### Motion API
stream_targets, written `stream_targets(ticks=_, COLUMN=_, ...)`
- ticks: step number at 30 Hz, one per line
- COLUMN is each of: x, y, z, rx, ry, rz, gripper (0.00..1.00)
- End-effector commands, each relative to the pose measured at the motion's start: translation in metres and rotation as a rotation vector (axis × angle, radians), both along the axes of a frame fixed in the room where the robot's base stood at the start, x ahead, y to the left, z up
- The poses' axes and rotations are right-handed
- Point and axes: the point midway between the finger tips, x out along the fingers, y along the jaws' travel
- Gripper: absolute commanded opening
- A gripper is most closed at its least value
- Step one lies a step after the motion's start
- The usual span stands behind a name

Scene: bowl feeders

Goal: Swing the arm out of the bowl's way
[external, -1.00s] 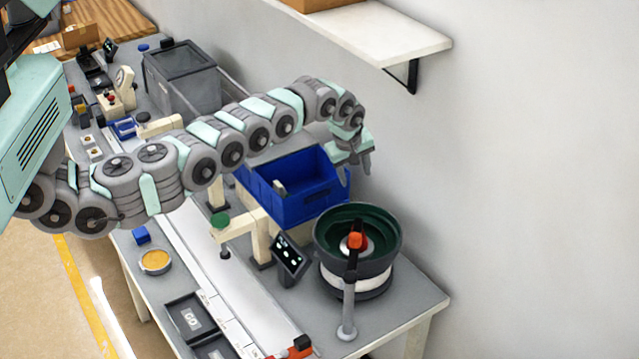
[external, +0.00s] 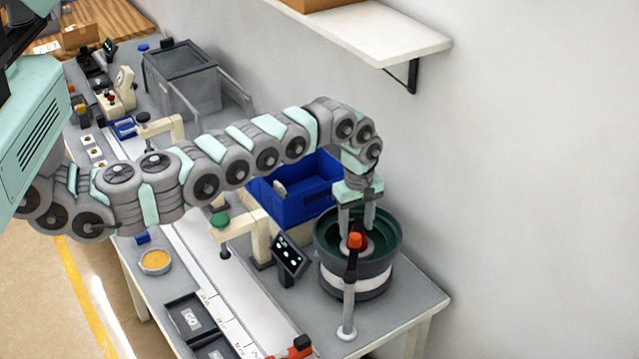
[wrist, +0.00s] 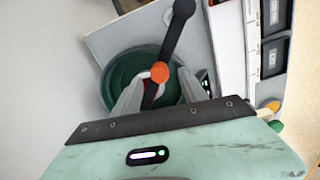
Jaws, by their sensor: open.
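The green feeder bowl (external: 377,270) stands on its round base at the right end of the bench. A dark swing arm on a grey post (external: 348,305) reaches over the bowl, with an orange knob (external: 355,240) at its end. My gripper (external: 357,229) is open above the bowl, its two fingers pointing down toward the knob. In the wrist view, the orange knob (wrist: 160,72) and dark bar (wrist: 174,40) lie between my fingers (wrist: 160,88), with the bowl (wrist: 113,78) behind. I cannot tell whether the fingers touch the knob.
A blue bin (external: 293,200) stands just behind the bowl. A small dark display (external: 290,256) and a beige stand with a green knob (external: 220,221) are to the left. A white shelf (external: 385,40) juts from the wall above. Bench space right of the bowl is clear.

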Motion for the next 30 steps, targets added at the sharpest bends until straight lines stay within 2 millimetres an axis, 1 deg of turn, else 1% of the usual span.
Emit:
stream_targets(ticks=1, x=0.0, y=0.002, z=-0.007, rx=0.002, ry=0.0, rz=0.001, gripper=0.5)
stream_targets(ticks=3, x=0.002, y=0.001, z=-0.016, rx=0.0, ry=-0.003, rz=0.0, gripper=0.5)
stream_targets(ticks=9, x=0.0, y=0.0, z=-0.029, rx=0.0, ry=0.0, rz=-0.001, gripper=0.5)
stream_targets(ticks=19, x=0.0, y=0.0, z=-0.031, rx=-0.001, ry=0.0, rz=-0.001, gripper=0.5)
stream_targets(ticks=30, x=0.0, y=0.0, z=-0.031, rx=-0.001, ry=0.0, rz=-0.001, gripper=0.2)
